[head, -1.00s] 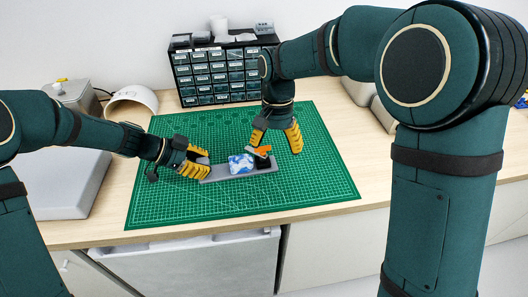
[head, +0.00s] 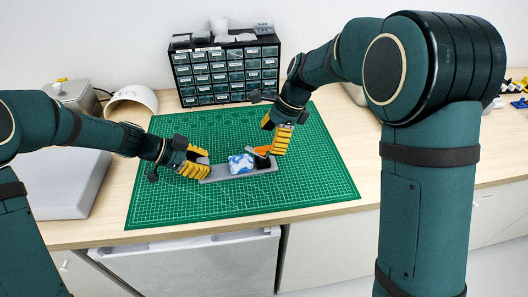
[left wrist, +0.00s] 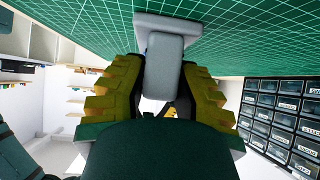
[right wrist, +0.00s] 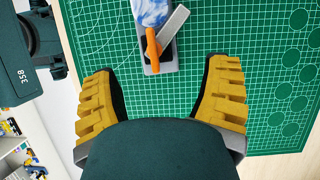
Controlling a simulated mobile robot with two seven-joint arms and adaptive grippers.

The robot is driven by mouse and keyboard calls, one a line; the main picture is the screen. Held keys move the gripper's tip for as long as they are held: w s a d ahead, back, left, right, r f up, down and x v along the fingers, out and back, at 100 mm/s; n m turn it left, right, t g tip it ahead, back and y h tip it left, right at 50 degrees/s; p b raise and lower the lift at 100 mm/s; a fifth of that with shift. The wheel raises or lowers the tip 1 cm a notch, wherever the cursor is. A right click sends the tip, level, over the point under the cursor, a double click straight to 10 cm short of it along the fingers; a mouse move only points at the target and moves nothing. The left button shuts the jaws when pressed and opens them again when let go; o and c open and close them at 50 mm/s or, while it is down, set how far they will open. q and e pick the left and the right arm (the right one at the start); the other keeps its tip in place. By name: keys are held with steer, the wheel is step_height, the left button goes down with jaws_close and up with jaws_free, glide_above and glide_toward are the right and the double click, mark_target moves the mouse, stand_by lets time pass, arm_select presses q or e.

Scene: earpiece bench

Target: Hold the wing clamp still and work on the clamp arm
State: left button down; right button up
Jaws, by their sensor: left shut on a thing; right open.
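The wing clamp is a long grey base (head: 218,174) lying on the green mat, with a blue-and-white block (head: 241,164) on it. A black part (head: 262,162) and an orange clamp arm (head: 259,150) are at its right end. My left gripper (head: 197,168) is shut on the base's left end; the left wrist view shows a grey piece (left wrist: 163,65) between its fingers. My right gripper (head: 275,136) is open and empty, above and beside the right end. In the right wrist view, the orange arm (right wrist: 153,48) and a grey strip (right wrist: 174,27) lie ahead of the fingers.
The green cutting mat (head: 310,180) has free room around the clamp. A dark drawer cabinet (head: 226,75) stands behind it. The table's front edge runs just below the mat.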

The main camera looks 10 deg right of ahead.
mark_target(265, 150)
steer(key=shift+x, duration=2.75)
steer(key=shift+c, duration=0.2)
jaws_close()
steer(key=shift+a, duration=0.1)
